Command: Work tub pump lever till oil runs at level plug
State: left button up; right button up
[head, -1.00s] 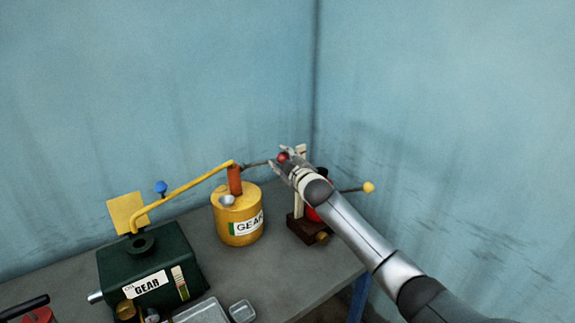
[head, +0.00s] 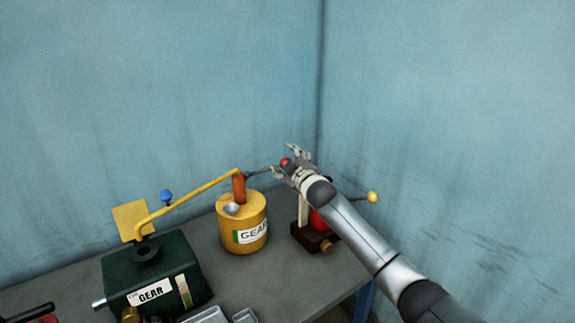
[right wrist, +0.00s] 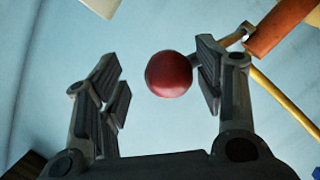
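The yellow tub (head: 240,217) with a "GEAR" label stands on the bench, with an orange pump post (head: 238,186) on top. Its lever (head: 259,171) runs right and ends in a red knob (head: 285,162). A yellow spout pipe (head: 185,200) runs left from the post to the dark green gearbox (head: 170,280). My right gripper (head: 286,160) is at the knob. In the right wrist view the red knob (right wrist: 169,74) sits between the open fingers, nearer the right finger, with a gap to the left one. The level plug cannot be made out. My left gripper is not in view.
A red container on a dark base (head: 312,237) with a yellow-tipped rod (head: 373,197) stands right of the tub, partly behind my right arm. A yellow plate (head: 133,220) and blue knob (head: 166,196) rise by the gearbox. Clear trays (head: 207,315) lie in front.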

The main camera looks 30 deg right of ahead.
jog(key=shift+w+a+f, duration=0.1)
jog(key=shift+a+f, duration=0.05)
jog(key=shift+f, duration=0.05)
dwell(0.5)
jog(key=shift+f, duration=0.1)
jog(key=shift+s+a, duration=0.1)
jog(key=shift+s, duration=0.55)
jog(key=s+a+r, duration=0.1)
jog(key=s, duration=0.9)
jog(key=shift+s+a+r, duration=0.2)
jog(key=shift+s+a, duration=0.05)
jog(key=shift+s, duration=0.05)
